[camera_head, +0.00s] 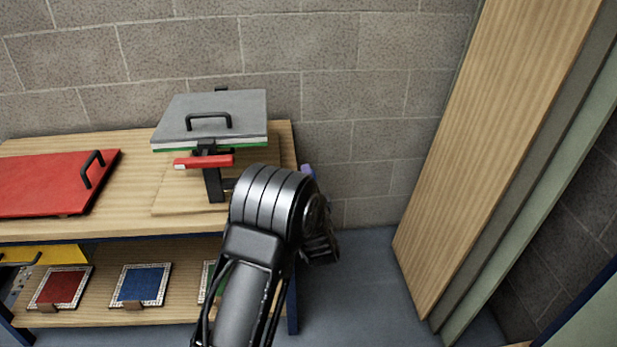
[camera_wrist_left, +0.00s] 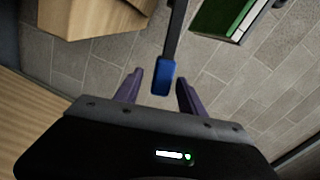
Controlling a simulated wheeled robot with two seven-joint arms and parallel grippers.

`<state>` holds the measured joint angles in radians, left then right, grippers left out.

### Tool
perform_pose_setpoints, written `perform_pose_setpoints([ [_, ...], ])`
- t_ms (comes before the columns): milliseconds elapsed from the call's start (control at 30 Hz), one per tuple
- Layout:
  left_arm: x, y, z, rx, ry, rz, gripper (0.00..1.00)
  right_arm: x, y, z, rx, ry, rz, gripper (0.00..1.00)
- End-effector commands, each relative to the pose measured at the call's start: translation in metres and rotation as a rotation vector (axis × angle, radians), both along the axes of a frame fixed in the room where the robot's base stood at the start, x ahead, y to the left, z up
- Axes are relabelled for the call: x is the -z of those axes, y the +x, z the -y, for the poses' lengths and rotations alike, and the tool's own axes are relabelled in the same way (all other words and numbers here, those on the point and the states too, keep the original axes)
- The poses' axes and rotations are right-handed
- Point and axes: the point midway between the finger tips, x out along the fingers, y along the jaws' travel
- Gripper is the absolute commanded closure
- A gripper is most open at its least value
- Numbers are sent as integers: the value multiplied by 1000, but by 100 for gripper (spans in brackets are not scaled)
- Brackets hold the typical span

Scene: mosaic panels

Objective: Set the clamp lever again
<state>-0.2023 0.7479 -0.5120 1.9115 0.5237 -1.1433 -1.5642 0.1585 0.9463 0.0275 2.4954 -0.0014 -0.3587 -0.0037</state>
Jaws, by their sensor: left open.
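A press (camera_head: 225,115) with a grey lid and black handle stands at the right end of a wooden table. A red bar (camera_head: 203,162) sits across its front. In the left wrist view a dark lever with a blue end (camera_wrist_left: 161,78) points down between my left gripper's purple fingertips (camera_wrist_left: 158,81). The fingers are open, with gaps on both sides of the blue end, and do not appear to grip it. In the head view my arm hides this lever; only a purple bit of the left gripper (camera_head: 307,171) shows beside the press. My right gripper is out of view.
A red lid (camera_head: 50,183) with a handle lies on the table's left. Framed red (camera_head: 62,287) and blue (camera_head: 140,285) panels stand on the lower shelf. A block wall (camera_head: 330,60) is close behind. A tall wooden board (camera_head: 490,150) leans at right; floor shows between.

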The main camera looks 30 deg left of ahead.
Motion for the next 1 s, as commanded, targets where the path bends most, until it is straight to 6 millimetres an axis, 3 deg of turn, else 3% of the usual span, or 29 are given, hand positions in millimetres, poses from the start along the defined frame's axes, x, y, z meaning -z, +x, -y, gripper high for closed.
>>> perform_pose_setpoints([
  [200, 0, -29, 23, 2, 0, -2, 53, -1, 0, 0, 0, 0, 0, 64],
  [400, 0, -43, 33, 1, 1, -2, 53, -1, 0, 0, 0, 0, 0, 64],
  [1000, 0, -44, 33, 1, -18, 13, 53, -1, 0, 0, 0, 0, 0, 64],
])
